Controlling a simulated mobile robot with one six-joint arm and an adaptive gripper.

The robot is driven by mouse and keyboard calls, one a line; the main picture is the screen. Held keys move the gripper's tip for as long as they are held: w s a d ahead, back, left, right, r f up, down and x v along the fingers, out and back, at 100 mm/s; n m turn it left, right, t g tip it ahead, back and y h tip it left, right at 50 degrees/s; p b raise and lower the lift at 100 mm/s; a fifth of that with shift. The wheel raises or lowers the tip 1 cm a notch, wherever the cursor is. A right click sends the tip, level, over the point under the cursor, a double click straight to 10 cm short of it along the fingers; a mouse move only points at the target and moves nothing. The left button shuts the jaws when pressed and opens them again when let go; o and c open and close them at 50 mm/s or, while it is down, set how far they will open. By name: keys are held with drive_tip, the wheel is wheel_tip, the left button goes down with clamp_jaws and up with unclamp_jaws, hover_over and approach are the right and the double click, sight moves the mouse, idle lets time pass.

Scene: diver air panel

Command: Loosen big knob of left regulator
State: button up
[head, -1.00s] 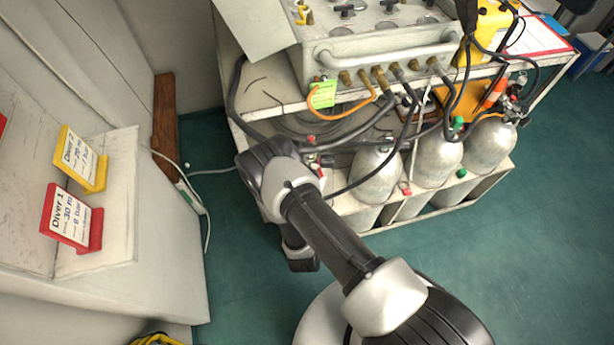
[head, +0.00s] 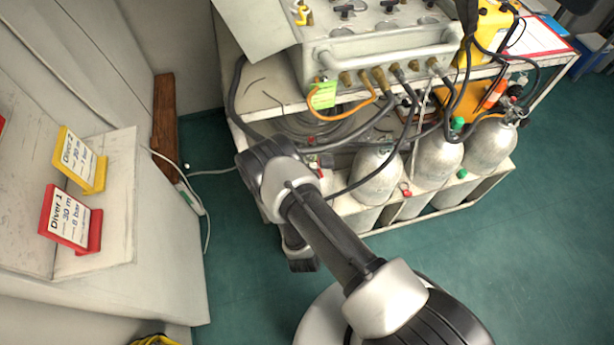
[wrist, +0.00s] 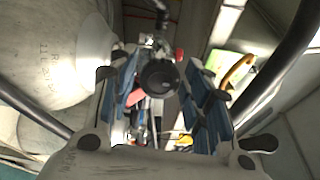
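In the wrist view a dark round knob (wrist: 160,78) faces me, with small metal fittings and a red part (wrist: 180,55) beside it. My gripper (wrist: 161,82) is open, its two blue-padded fingers on either side of the knob. A narrow gap seems to show on each side; contact cannot be told. In the head view my arm hides my gripper and the left regulator. Silver cylinders stand on the trolley's lower level, the nearest clear one (head: 372,178) just right of my arm.
The air panel (head: 380,50) sits on the trolley top, with black and orange hoses (head: 345,112) hanging below it. In the wrist view a large pale cylinder (wrist: 60,50) is close on the left and a dark hose (wrist: 285,55) on the right. Green floor (head: 540,220) is clear at right.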

drive_tip(key=shift+o, duration=0.7)
drive_tip(key=shift+s, duration=0.1)
drive_tip(key=s, duration=0.7)
drive_tip(key=shift+s+r, duration=0.15)
drive_tip(key=shift+s, duration=0.05)
